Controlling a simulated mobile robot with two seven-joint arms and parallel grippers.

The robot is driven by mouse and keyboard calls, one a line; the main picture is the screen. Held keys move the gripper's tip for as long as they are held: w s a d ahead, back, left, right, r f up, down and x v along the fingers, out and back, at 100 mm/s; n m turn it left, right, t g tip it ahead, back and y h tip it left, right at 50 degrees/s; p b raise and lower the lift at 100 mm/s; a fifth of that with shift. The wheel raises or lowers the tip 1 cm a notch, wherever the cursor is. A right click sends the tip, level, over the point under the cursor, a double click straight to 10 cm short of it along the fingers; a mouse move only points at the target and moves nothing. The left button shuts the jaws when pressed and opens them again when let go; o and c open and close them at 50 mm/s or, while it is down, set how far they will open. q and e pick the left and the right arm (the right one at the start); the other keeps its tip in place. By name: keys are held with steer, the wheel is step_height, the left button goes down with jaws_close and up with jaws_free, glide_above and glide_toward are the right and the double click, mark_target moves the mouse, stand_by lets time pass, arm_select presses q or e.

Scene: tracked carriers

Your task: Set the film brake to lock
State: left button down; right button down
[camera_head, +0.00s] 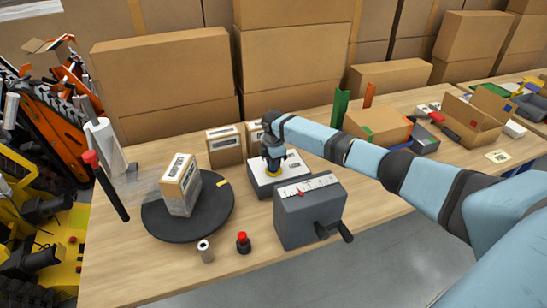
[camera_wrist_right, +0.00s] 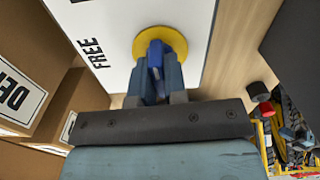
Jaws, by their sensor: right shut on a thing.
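The film brake is a low grey box with a white top plate (camera_head: 295,162) on the bench, just behind the grey crank box. Its yellow disc (camera_head: 273,174) carries a blue lever (camera_wrist_right: 156,54), seen in the right wrist view on the yellow disc (camera_wrist_right: 178,41). The word FREE is printed on the white plate (camera_wrist_right: 115,68), left of the disc; any other label is cut off or hidden. My right gripper (camera_head: 272,160) reaches down from above and is shut on the blue lever (camera_wrist_right: 157,80). My left gripper is not in view.
A grey crank box (camera_head: 310,220) with a scale stands in front of the brake. Left are a black turntable (camera_head: 160,232) bearing a wrapped carton (camera_head: 180,187), a red-topped button (camera_head: 243,243) and a small roll (camera_head: 205,251). Cartons (camera_head: 225,147) stand close behind.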

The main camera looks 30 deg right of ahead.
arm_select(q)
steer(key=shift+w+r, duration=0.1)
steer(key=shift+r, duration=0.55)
arm_select(e)
steer(key=shift+m, duration=0.4)
steer(key=c, duration=1.2)
jaws_free()
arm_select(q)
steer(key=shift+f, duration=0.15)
arm_select(e)
steer(key=shift+o, duration=0.2)
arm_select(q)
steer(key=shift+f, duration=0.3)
arm_select(e)
step_height(320, 180, up, 14)
